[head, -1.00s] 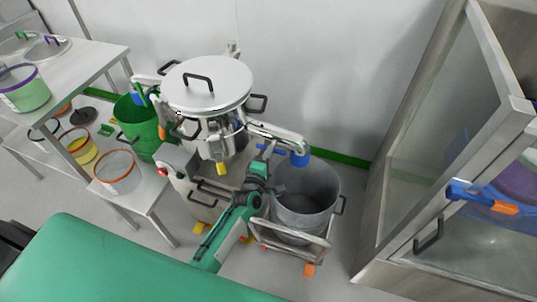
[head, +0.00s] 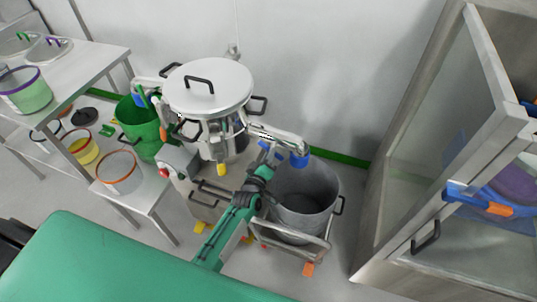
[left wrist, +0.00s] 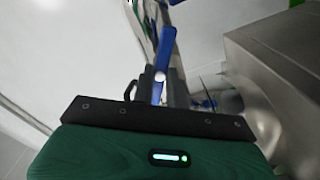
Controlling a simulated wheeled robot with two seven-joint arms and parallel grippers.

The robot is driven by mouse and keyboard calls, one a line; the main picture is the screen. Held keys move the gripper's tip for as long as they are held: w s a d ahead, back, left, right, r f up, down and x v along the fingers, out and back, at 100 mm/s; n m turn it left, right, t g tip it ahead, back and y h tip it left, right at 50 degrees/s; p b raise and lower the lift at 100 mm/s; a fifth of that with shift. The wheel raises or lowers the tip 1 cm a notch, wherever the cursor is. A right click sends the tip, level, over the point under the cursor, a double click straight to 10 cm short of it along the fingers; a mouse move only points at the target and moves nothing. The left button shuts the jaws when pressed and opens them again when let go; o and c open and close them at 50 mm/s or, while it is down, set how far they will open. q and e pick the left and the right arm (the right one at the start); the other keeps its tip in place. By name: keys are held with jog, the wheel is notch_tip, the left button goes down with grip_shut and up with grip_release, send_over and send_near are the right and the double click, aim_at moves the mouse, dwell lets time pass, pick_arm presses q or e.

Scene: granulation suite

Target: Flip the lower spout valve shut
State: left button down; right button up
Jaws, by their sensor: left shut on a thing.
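The spout (head: 285,138) is a metal pipe running right from the lidded steel vessel (head: 208,92), with a blue end (head: 299,160) over a grey bin. The valve's blue lever (head: 265,145) is on the spout's near side. My left gripper (head: 262,160) reaches up to it and is shut on the lever. In the left wrist view the blue lever (left wrist: 166,48) runs up from between the fingers (left wrist: 160,85), beside the shiny pipe. The fingers partly hide the lever and its pivot. My right gripper is in no view.
The grey bin (head: 318,205) stands in a wheeled frame under the spout. A green bucket (head: 140,125) and a low table with tubs (head: 120,170) are left of the vessel. A steel cabinet (head: 440,130) with a glass door stands at right, holding blue and orange items.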

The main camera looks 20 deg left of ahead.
pick_arm(q)
jog(key=shift+m+p, duration=0.7)
jog(key=shift+m, duration=4.8)
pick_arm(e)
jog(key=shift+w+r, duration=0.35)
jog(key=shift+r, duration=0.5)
pick_arm(q)
jog(key=c, duration=1.4)
grip_release()
jog(key=shift+s, duration=0.1)
